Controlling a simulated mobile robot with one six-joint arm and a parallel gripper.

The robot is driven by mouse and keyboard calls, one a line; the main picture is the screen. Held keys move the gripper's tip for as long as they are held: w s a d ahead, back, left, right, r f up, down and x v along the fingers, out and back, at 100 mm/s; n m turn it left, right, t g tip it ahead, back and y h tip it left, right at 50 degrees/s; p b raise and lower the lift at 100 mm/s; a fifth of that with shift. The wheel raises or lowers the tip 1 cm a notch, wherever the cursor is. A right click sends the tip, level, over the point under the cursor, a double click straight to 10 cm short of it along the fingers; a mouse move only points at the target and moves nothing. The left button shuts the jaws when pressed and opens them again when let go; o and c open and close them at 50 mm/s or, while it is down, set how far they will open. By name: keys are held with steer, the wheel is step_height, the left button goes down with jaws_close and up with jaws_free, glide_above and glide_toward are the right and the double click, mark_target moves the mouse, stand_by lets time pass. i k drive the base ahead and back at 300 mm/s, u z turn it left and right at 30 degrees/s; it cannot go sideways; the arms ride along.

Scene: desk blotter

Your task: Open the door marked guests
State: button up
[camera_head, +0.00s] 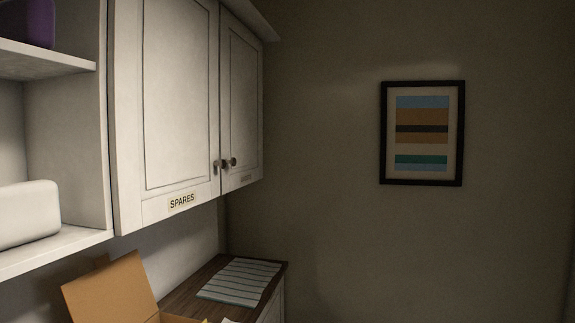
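A white wall cabinet has two doors that look closed. The left door (180,90) carries a label reading SPARES (182,201) at its bottom edge. The right door (241,95) has a small label (246,179) at its bottom that is too dim and slanted to read for certain, so I cannot confirm that it says guests. A round dark metal knob (233,162) sits at the right door's lower left corner. The left door's knob (216,167) sits right beside it. My gripper is not in view.
Open shelves (60,243) hold a white item (27,214) and a purple item (28,20) at left. Below the cabinet, a dark wood counter (192,284) bears a striped cloth (240,281) and an open cardboard box (112,288). A framed picture (383,134) hangs on the wall.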

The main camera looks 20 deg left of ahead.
mark_target(240, 89)
steer(key=u, duration=0.4)
steer(key=i, duration=2.05)
steer(key=u, duration=0.4)
